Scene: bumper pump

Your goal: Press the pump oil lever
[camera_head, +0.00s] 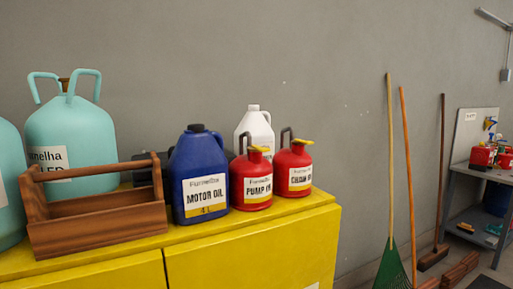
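The red pump oil can (238,192), with a white label reading "PUMP", stands upright on the yellow cabinet (255,258) near its right end. Its yellow lever (259,148) sticks out at the top right, and a dark handle rises at its top left. A similar red can (282,160), whose label seems to read "CHAIN", stands just right of it and has its own yellow lever (303,142). My gripper is not in view.
A blue motor oil jug (199,157) stands close left of the pump oil can. A white jug (255,124) is behind. A wooden carrier (97,233) and teal tanks (88,122) are further left. Brooms and a rake (392,268) lean on the wall at right.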

